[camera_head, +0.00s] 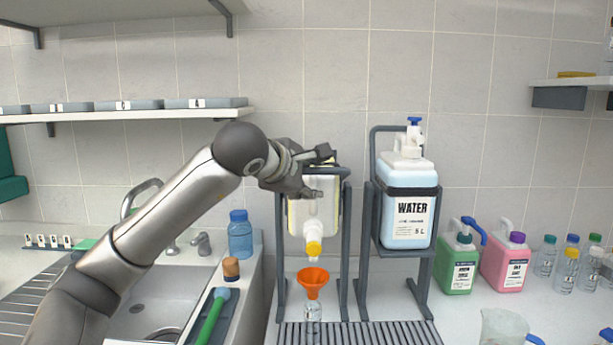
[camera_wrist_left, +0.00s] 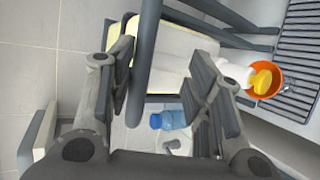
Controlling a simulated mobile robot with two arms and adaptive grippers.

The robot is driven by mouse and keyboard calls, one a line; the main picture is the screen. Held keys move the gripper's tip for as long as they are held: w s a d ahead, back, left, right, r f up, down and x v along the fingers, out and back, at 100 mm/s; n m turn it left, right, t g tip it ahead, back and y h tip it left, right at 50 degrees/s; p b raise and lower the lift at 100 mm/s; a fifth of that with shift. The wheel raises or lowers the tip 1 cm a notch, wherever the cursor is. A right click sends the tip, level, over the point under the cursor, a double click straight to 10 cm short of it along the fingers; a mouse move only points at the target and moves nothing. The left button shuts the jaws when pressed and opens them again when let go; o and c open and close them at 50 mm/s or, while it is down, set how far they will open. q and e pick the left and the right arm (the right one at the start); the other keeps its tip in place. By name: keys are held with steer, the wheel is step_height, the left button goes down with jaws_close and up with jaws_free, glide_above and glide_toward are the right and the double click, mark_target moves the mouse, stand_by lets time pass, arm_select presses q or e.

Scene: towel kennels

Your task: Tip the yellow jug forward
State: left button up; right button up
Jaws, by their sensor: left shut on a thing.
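The yellow jug (camera_head: 318,212), pale with yellow edges, hangs in a dark grey frame (camera_head: 346,215) with its neck and yellow cap (camera_head: 313,249) pointing down. An orange funnel (camera_head: 313,282) sits below the cap on a small clear bottle (camera_head: 313,318). My left gripper (camera_head: 318,172) is shut on the upper part of the jug and hides some of it. In the left wrist view the jug (camera_wrist_left: 170,72) lies between the fingers (camera_wrist_left: 160,88), with a frame bar crossing in front. The funnel (camera_wrist_left: 272,78) shows beyond the cap. My right gripper is not in view.
A WATER jug (camera_head: 407,205) stands in a second frame to the right. Green (camera_head: 459,262) and pink (camera_head: 505,263) jugs and several small bottles stand farther right. A blue bottle (camera_head: 240,238) and sink (camera_head: 160,300) are on the left. A slatted drain (camera_head: 400,333) lies in front.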

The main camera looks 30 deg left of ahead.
arm_select(q)
steer(key=shift+s+d+f, duration=0.2)
steer(key=shift+s, duration=0.15)
steer(key=a+v, duration=0.1)
steer(key=v, duration=1)
steer(key=shift+s+d+r, duration=0.15)
steer(key=shift+d+r, duration=0.2)
steer(key=shift+r, duration=0.1)
